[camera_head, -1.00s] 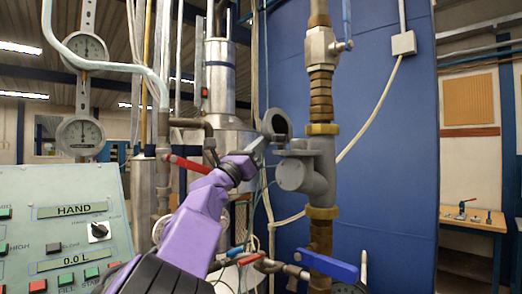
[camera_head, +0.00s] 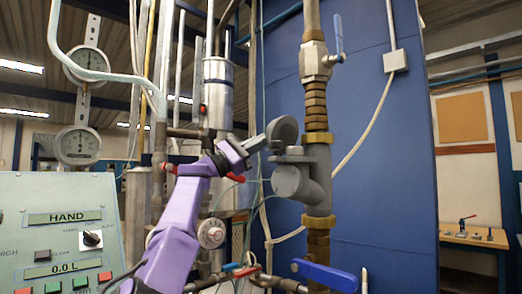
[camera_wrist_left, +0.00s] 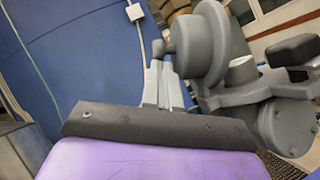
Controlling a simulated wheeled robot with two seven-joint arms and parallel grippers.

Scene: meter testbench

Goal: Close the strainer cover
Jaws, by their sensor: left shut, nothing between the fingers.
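The strainer (camera_head: 318,183) is a grey fitting on the vertical brass pipe, with a round side port. Its round grey cover (camera_head: 284,131) stands up above the port, tilted and open. It also shows in the left wrist view (camera_wrist_left: 205,45), with the strainer body (camera_wrist_left: 285,125) at the lower right. My left gripper (camera_head: 262,141), on a purple arm, is shut and empty. Its fingertips are at the cover's left side, touching or very close. In the left wrist view the fingers (camera_wrist_left: 163,75) end beside the cover. My right gripper is not in view.
A blue-handled valve (camera_head: 325,275) is below the strainer, and another blue lever (camera_head: 338,35) is above it. Red-handled valves and thin pipes crowd the left arm. A control panel (camera_head: 60,230) stands at lower left.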

